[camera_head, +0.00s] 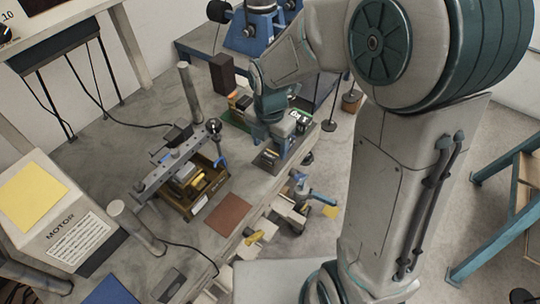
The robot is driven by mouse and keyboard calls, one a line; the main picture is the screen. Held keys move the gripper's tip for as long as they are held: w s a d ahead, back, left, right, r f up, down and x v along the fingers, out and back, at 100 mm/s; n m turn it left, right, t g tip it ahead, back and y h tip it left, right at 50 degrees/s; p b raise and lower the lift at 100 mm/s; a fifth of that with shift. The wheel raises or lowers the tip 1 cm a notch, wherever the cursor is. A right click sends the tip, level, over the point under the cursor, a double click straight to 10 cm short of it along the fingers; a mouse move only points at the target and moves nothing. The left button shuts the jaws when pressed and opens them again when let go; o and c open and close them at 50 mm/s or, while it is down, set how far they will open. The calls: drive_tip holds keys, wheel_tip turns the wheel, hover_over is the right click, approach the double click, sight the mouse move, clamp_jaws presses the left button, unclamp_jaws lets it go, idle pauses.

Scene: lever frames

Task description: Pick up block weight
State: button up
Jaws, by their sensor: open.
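A dark brown upright block (222,73) stands at the far part of the grey bench, left of my wrist. My gripper (272,154) points down over the right edge of the bench, nearer than that block and apart from it. Its jaws are open and I see nothing held in them. The arm and wrist hide part of the bench around it.
A lever frame (178,160) with a brown tray (208,197) stands mid-bench, left of my gripper. Metal posts (190,88) rise from the bench. A reddish-brown mat (228,214) lies bare. A motor box (48,205) is at left, a blue machine (254,30) behind.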

sight(270, 158)
drive_tip(key=shift+f, duration=1.45)
drive_tip(key=c, duration=1.2)
drive_tip(key=shift+r, duration=0.1)
